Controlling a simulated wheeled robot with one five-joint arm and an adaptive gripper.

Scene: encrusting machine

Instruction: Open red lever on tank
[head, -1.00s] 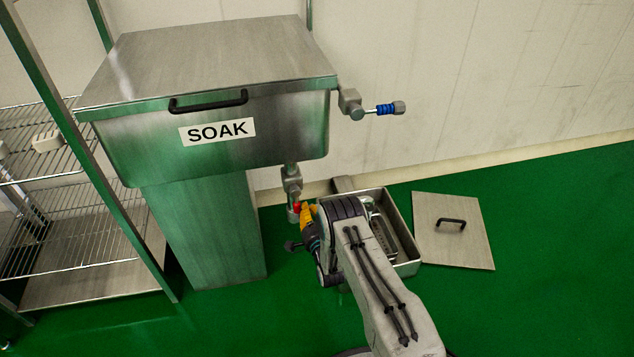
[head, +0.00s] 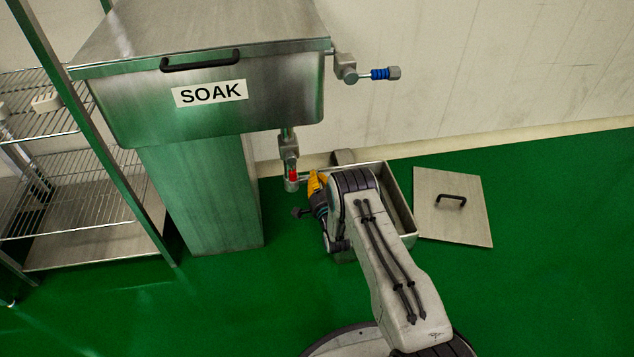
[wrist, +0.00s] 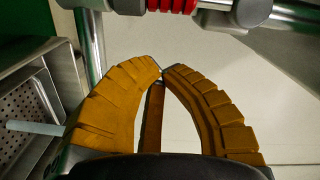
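The steel tank labelled SOAK (head: 130,105) stands at the left in the head view. Under it hangs a drain valve (head: 288,147) with a red lever (head: 294,175). In the wrist view the red lever (wrist: 171,5) crosses the top edge, partly cut off, on the valve's metal body (wrist: 250,12). My gripper (head: 315,181) is just right of the lever in the head view, with a small gap.
An open steel floor drain box (head: 402,205) lies behind my arm. Its perforated insert (wrist: 25,115) shows in the wrist view. A flat lid with a black handle (head: 455,225) lies to the right. A wire shelf rack (head: 85,215) stands left. Green floor is clear at front.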

